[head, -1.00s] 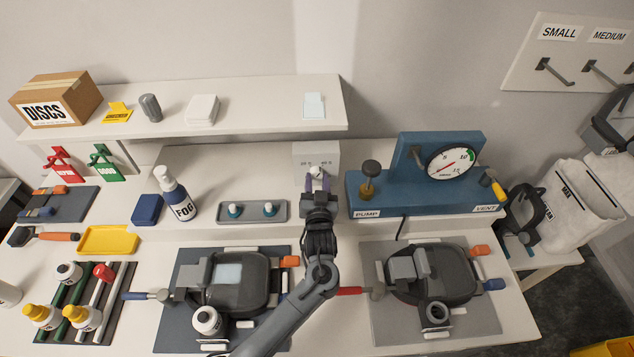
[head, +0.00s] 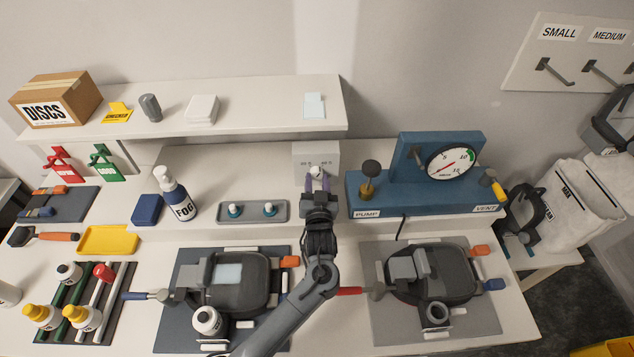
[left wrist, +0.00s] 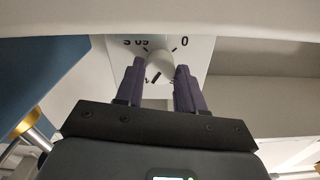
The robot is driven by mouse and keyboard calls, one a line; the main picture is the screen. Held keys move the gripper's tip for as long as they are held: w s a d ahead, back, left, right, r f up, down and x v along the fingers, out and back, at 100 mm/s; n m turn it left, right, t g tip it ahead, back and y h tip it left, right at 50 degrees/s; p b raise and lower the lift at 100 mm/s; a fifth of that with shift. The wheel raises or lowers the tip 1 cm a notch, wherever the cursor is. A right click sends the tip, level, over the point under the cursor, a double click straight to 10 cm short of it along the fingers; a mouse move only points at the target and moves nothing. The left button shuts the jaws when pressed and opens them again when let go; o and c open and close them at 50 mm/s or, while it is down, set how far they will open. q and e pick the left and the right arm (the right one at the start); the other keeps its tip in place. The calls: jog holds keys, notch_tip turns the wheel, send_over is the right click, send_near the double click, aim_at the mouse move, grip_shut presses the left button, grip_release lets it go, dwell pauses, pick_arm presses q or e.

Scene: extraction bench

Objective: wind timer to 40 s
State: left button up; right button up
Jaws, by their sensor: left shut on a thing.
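The timer is a pale grey box (head: 316,154) with a round white knob (head: 316,171) on its front, at the bench's back middle. In the left wrist view the knob (left wrist: 160,64) shows against the white face, with an upside-down "60 S" at left, a "0" at right and tick marks. A dark mark shows on the knob's lower edge. My left gripper (head: 317,184) is at the timer, its two purple fingers on either side of the knob and shut on it; they also show in the left wrist view (left wrist: 160,76). My right gripper is out of view.
A blue pump stand (head: 430,190) with a gauge is close right of the timer. A grey tray (head: 252,220) with two small pieces and a FOG bottle (head: 177,196) are to the left. A white shelf (head: 235,118) is above left.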

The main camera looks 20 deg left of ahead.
pick_arm(q)
jog(key=o, duration=1)
jog(key=v, duration=1.1)
jog(key=shift+w, duration=0.1)
